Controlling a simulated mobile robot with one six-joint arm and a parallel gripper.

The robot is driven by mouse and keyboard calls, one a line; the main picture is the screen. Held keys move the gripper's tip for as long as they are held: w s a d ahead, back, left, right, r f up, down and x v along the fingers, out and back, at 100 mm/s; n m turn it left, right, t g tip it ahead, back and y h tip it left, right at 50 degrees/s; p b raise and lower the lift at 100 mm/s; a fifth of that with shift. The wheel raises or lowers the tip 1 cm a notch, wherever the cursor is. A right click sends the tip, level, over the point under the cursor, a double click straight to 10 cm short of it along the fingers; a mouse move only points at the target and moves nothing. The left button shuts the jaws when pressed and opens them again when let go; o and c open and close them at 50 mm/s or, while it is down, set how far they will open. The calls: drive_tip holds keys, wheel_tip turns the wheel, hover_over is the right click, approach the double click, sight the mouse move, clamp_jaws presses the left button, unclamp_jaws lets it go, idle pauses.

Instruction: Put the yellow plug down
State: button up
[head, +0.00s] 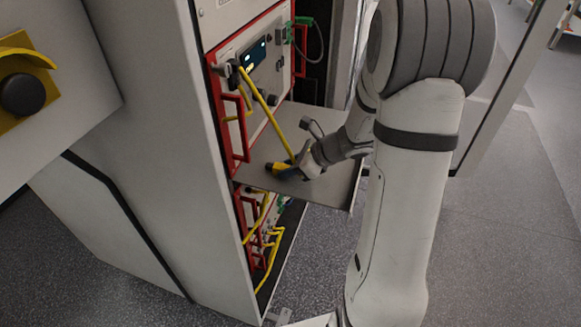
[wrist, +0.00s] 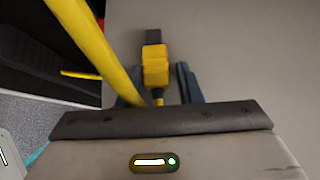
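The yellow plug (wrist: 155,66) with a dark tip lies on or just above the grey shelf (head: 332,186), pointing away from my gripper in the wrist view. It also shows in the head view (head: 283,170) over the shelf. My gripper (wrist: 156,84) has one dark finger on each side of the plug's rear. Gaps show between the fingers and the plug, so it looks open around it. A yellow cable (wrist: 92,48) passes close by the left finger; in the head view it runs from the cycler's front panel down to the plug.
The battery cycler cabinet (head: 170,130) stands at left, its units with red handles (head: 222,115). More yellow cables (head: 270,255) hang at a lower unit, under the shelf. A green connector (head: 303,22) sits at upper right of the panel. The shelf right of the plug is bare.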

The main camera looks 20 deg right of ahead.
drive_tip(key=shift+s+a+f, duration=0.1)
drive_tip(key=shift+s+f, duration=0.4)
drive_tip(key=shift+f, duration=0.15)
drive_tip(key=shift+r+p, duration=0.25)
drive_tip(key=shift+p, duration=0.1)
drive_tip(key=w+r+p+v, duration=0.1)
drive_tip(key=p+v, duration=0.3)
drive_tip(key=v, duration=0.7)
drive_tip(key=s+a+r+n+g+h, duration=0.2)
drive_tip(key=s+n, duration=0.6)
drive_tip(key=n, duration=0.4)
drive_tip(key=s+a+r+n+g+h, duration=0.2)
drive_tip(key=s+a+r+n+h, duration=0.2)
drive_tip(key=s+n, duration=0.4)
drive_tip(key=n+h, duration=0.1)
drive_tip(key=n, duration=0.3)
drive_tip(key=shift+a+n+h, duration=0.35)
drive_tip(key=shift+n+h, duration=0.05)
drive_tip(key=shift+r, duration=0.1)
